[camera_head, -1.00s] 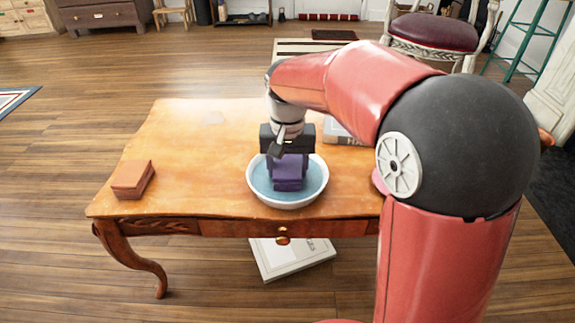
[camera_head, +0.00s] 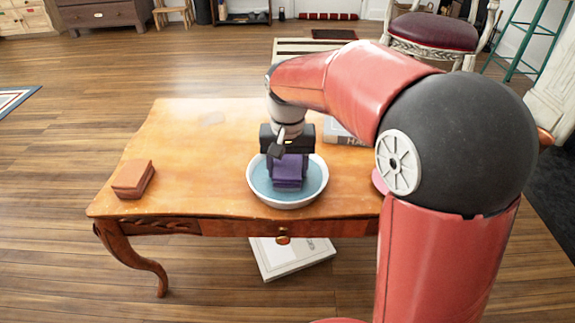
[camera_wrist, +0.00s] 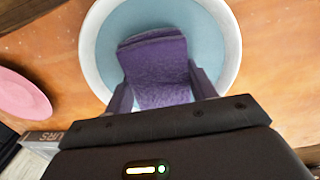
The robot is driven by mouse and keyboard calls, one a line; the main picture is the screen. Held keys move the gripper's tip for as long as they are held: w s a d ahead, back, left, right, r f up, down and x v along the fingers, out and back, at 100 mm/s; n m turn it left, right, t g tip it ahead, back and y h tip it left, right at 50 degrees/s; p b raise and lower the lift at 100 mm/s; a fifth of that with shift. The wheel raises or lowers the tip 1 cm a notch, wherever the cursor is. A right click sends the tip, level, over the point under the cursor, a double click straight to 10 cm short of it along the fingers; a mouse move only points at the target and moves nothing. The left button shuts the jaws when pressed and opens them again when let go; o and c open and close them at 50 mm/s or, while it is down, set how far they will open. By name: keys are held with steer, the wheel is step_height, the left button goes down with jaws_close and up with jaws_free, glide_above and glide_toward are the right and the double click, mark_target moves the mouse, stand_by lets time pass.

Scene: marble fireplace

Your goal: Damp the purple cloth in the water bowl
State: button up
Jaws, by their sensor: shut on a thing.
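The purple cloth (camera_head: 288,172) is folded into a thick pad. My gripper (camera_head: 287,152) is shut on the purple cloth and points down over the bowl. In the wrist view the cloth (camera_wrist: 158,70) sits between the two fingers of my gripper (camera_wrist: 162,92). The white water bowl (camera_head: 254,194) stands on the wooden table and holds blue water. In the wrist view the bowl's rim (camera_wrist: 88,62) surrounds the cloth. The cloth's lower end is inside the bowl's outline, at or close to the water; the exact contact is hard to tell.
The wooden table (camera_head: 195,150) has a folded orange-brown cloth or block (camera_head: 132,179) at its left. A grey book (camera_head: 340,133) lies behind the bowl to the right. A pink plate (camera_wrist: 22,95) is partly hidden by my arm in the head view. The table's left half is mostly clear.

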mark_target(287, 165)
step_height(287, 165, up, 7)
steer(key=p, duration=0.6)
stand_by(0.4)
steer(key=shift+f, duration=0.1)
stand_by(0.5)
